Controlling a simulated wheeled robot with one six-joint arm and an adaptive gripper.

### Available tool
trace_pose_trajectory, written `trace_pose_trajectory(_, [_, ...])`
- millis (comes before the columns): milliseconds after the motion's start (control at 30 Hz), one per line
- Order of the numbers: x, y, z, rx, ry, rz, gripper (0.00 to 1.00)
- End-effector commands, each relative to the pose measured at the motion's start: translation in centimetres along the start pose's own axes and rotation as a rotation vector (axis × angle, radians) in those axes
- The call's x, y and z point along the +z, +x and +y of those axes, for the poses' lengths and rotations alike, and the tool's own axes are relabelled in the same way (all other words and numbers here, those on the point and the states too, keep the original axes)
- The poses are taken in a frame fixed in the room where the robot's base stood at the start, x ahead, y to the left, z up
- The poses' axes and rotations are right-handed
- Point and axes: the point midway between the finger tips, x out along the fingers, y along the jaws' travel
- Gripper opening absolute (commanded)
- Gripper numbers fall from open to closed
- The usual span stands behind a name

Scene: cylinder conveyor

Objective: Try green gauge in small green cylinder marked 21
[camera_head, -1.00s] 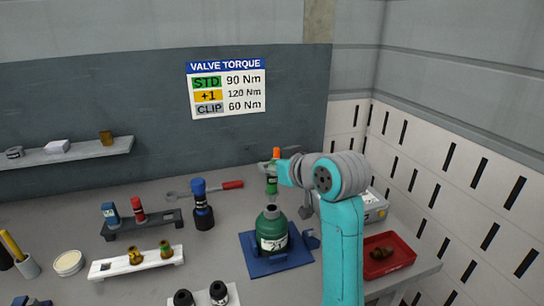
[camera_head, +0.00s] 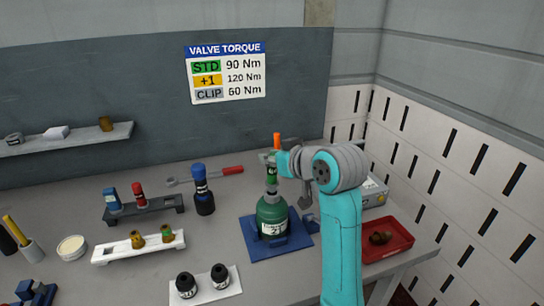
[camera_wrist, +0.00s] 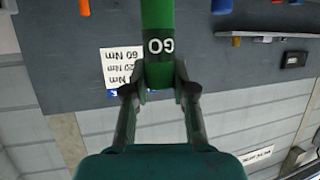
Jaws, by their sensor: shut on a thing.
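My gripper (camera_head: 268,158) is shut on the green gauge (camera_head: 271,174), which is upright directly above the small green cylinder (camera_head: 272,214). In the wrist view the gauge (camera_wrist: 158,45) has a dark band reading "GO" and sits between the two fingers (camera_wrist: 160,88). The gauge's lower end meets the cylinder's neck in the head view; I cannot tell how far it is inside. The cylinder stands in a blue holder (camera_head: 298,242). Its label is partly legible, with a "2" showing.
A blue-topped dark cylinder (camera_head: 203,192) stands to the left, near a red-handled wrench (camera_head: 232,170). A dark rack (camera_head: 170,204), a white rack (camera_head: 112,253) and a white plate with black parts (camera_head: 230,287) lie left and in front. A red tray (camera_head: 398,248) is at right.

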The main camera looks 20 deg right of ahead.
Motion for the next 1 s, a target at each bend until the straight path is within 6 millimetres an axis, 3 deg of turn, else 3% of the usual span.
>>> trace_pose_trajectory(1000, [2.0, 0.8, 0.0, 0.0, 0.0, 0.0, 0.0])
